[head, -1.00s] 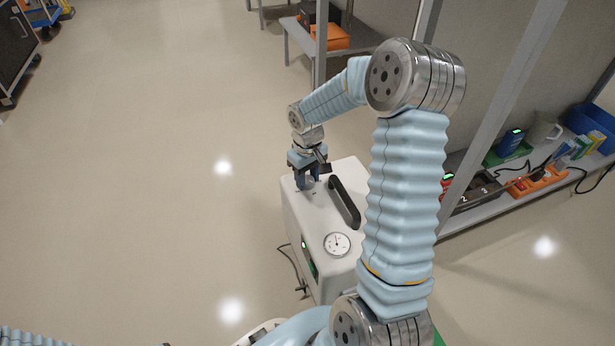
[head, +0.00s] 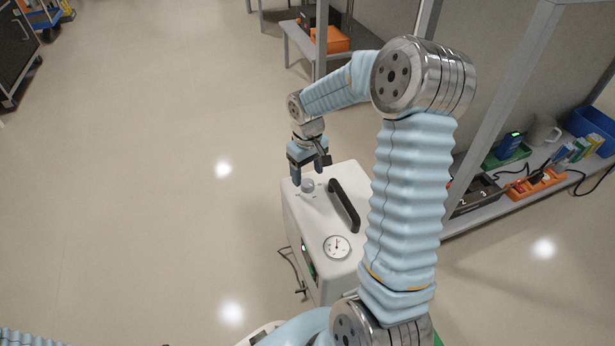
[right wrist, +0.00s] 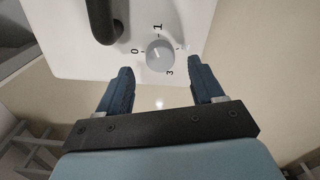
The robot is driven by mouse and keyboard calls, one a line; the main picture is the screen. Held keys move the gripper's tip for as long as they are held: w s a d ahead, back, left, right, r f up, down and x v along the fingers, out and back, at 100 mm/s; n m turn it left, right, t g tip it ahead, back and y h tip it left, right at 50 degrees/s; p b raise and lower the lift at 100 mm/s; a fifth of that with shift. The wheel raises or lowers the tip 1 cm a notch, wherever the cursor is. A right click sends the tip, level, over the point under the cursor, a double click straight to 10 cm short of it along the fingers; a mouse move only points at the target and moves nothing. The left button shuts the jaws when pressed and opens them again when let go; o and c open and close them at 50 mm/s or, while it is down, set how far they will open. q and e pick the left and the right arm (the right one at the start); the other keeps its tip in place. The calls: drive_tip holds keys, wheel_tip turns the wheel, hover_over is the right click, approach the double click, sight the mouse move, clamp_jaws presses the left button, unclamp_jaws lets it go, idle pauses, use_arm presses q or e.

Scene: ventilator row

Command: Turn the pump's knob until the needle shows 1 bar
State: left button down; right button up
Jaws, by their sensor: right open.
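The white pump (head: 318,215) stands on the floor with a black handle (head: 344,205) on top. Its round grey knob (head: 308,185) is near the far left of the top; in the right wrist view the knob (right wrist: 159,54) has 0, 1 and 3 printed around it. The white gauge (head: 337,247) has a red needle pointing roughly upward in the picture; its numbers are too small to read. My right gripper (head: 309,173) is open and empty, apart from the knob, with its fingers (right wrist: 160,82) spread just short of it in the wrist view. My left gripper is out of view.
A shelf (head: 470,222) at the right holds a blue bin (head: 592,122), a mug (head: 543,131) and an orange tray (head: 537,185). A grey post stands behind my right arm.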

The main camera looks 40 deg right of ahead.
sight(308, 183)
wheel_tip(308, 183, up, 10)
drive_tip(key=p, duration=0.1)
drive_tip(key=shift+p, duration=0.4)
drive_tip(key=s+a+f+y+p, duration=0.25)
drive_tip(key=a+f+p, duration=0.35)
drive_tip(key=a+f, duration=0.85)
drive_tip(key=s+a+f+m+y+p, duration=0.1)
drive_tip(key=s+a+f+p, duration=0.2)
drive_tip(key=s+a, duration=0.9)
wheel_tip(308, 183, down, 3)
drive_tip(key=shift+a+r+m+t+y+p, duration=0.2)
drive_tip(key=shift+m+t+y+p, duration=0.1)
drive_tip(key=shift+t+y+p, duration=0.1)
